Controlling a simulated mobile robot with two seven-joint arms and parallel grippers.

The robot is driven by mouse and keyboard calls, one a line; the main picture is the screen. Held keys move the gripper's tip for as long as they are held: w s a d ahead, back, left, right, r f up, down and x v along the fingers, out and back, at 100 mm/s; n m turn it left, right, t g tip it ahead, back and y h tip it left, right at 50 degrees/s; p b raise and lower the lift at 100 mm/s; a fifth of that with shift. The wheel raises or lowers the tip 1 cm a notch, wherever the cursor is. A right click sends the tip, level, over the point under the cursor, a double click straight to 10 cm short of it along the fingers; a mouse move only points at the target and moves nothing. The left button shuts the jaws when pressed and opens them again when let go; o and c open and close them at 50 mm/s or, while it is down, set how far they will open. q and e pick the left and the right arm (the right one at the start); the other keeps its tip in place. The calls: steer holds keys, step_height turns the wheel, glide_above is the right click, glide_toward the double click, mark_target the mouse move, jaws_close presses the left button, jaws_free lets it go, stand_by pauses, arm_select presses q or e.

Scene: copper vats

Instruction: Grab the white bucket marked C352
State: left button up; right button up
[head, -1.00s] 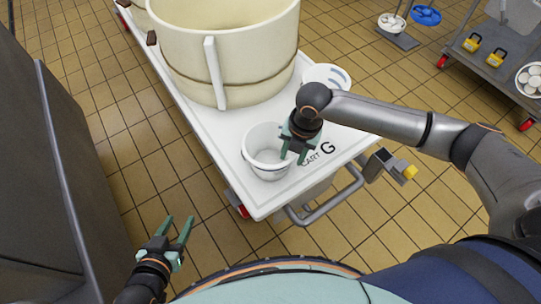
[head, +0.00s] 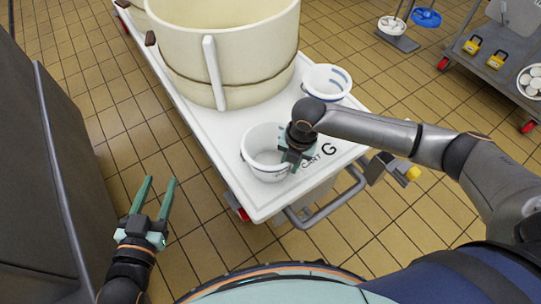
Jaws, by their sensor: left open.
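A white bucket (head: 262,165) stands upright near the front end of the white cart G (head: 225,165). Dark print shows low on its front, too small to read. A second white bucket (head: 327,80) with blue marks stands behind it to the right, partly hidden by my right arm. My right gripper (head: 291,163) is at the right rim of the nearer bucket and covers part of it. Its fingers are foreshortened, so I cannot tell whether they are closed on the rim. My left gripper (head: 156,182) is open and empty over the tiled floor, left of the cart.
A large cream vat (head: 225,50) fills the cart behind the buckets. The cart's handle (head: 335,203) juts out at its front end. A dark cabinet (head: 60,160) stands on the left. A grey trolley (head: 495,75) with yellow items is at the upper right. Open floor lies between.

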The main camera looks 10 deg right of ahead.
jaws_close()
stand_by(1.1)
